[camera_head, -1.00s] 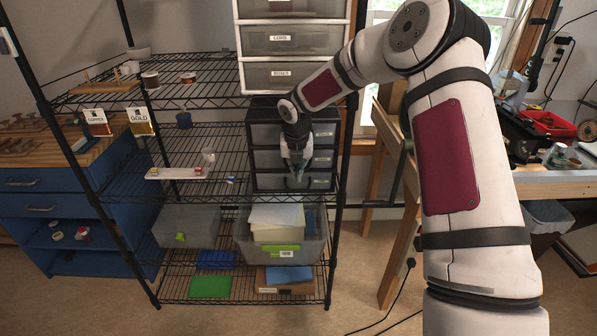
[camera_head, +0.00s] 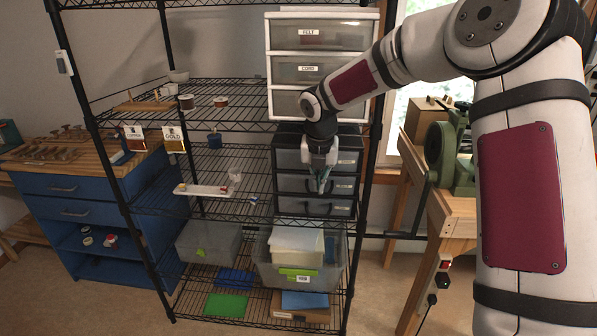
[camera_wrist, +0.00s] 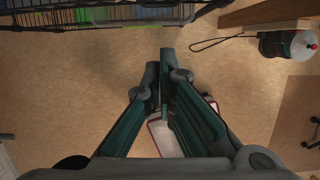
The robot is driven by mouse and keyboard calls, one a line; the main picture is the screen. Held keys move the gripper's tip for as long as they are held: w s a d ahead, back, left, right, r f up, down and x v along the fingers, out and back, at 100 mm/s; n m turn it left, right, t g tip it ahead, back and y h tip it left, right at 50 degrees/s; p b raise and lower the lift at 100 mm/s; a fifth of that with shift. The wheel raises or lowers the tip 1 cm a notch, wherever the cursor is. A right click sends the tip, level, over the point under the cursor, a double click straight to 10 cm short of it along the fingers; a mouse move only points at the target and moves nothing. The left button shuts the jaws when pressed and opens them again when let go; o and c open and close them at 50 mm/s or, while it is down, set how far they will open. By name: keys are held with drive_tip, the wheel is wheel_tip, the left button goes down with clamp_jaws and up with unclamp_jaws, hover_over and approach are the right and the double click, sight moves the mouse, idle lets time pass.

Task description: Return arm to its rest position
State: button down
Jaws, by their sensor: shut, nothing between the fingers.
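My gripper (camera_head: 319,178) hangs at the end of my outstretched arm, in front of the dark drawer unit (camera_head: 316,208) on the rack in the head view. In the wrist view my gripper (camera_wrist: 160,65) points down over the brown floor (camera_wrist: 90,85). Its two dark green fingers are together at the tips with nothing between them. The lower part of the wrist view is filled by the gripper's own body.
A black wire rack (camera_head: 140,194) holds a white drawer unit (camera_head: 321,37), clear bins (camera_head: 208,241) and small cups. A blue cabinet (camera_head: 70,197) stands at left. A wooden workbench (camera_head: 450,208) with a green machine (camera_head: 447,152) stands at right. Floor in front is open.

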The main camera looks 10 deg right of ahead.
drive_tip(key=s+r+m+h, duration=0.1)
drive_tip(key=s+r+m, duration=0.65)
drive_tip(key=s, duration=0.25)
drive_tip(key=s+r+m+h, duration=0.1)
drive_tip(key=s+r+m, duration=0.5)
drive_tip(key=s+m, duration=0.4)
drive_tip(key=s+m+t+y, duration=0.1)
drive_tip(key=s+m+y, duration=0.2)
drive_tip(key=s+m, duration=1.1)
drive_tip(key=s+a, duration=0.1)
drive_tip(key=s, duration=0.4)
drive_tip(key=shift+s+f+m+t, duration=0.15)
drive_tip(key=shift+f+m+t, duration=0.15)
drive_tip(key=shift+m+t, duration=0.1)
